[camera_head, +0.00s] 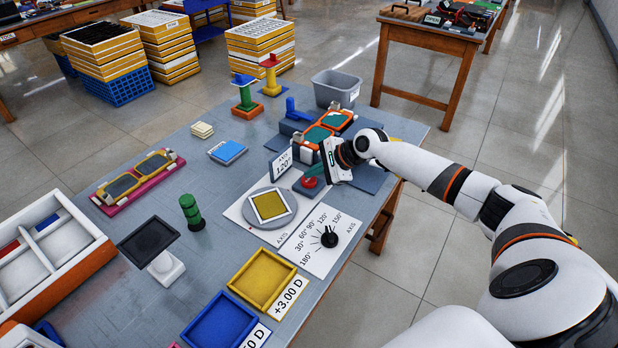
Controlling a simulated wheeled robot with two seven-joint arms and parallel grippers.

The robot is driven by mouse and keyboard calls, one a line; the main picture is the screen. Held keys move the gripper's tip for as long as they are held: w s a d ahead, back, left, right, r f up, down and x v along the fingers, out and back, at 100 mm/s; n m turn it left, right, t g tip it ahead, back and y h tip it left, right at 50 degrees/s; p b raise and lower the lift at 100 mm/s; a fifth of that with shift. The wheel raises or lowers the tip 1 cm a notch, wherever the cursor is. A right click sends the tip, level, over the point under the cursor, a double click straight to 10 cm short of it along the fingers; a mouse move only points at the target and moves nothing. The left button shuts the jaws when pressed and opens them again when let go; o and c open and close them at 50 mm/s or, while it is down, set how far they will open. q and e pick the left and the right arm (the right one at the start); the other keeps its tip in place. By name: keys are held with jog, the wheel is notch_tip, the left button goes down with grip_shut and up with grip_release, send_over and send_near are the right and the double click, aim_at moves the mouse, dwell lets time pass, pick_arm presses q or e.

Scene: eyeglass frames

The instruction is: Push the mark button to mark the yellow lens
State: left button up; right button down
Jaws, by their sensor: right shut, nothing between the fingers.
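The yellow lens (270,206) is a square plate with a pale rim on a round grey disc (252,217). The red mark button (309,182) sits on a small dark base (299,188) just right of the disc. My right gripper (322,172) comes in from the right. It is shut and empty, with its tips at the button's upper right side; I cannot tell whether they touch it. My left gripper is not in view.
An "AXIS 120°" sign (281,165) stands behind the disc. A black dial (329,238) with angle marks is in front. Green-lens frames (318,134) lie behind my gripper. Yellow (285,303) and blue (250,316) trays are near the front edge.

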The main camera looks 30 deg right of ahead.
aim_at(314, 180)
jog(key=shift+f, duration=0.7)
dwell(0.9)
jog(key=shift+r+p, duration=1.1)
jog(key=shift+p, duration=0.2)
notch_tip(314, 180, up, 5)
jog(key=p, duration=0.6)
jog(key=shift+r, duration=0.1)
dwell(0.3)
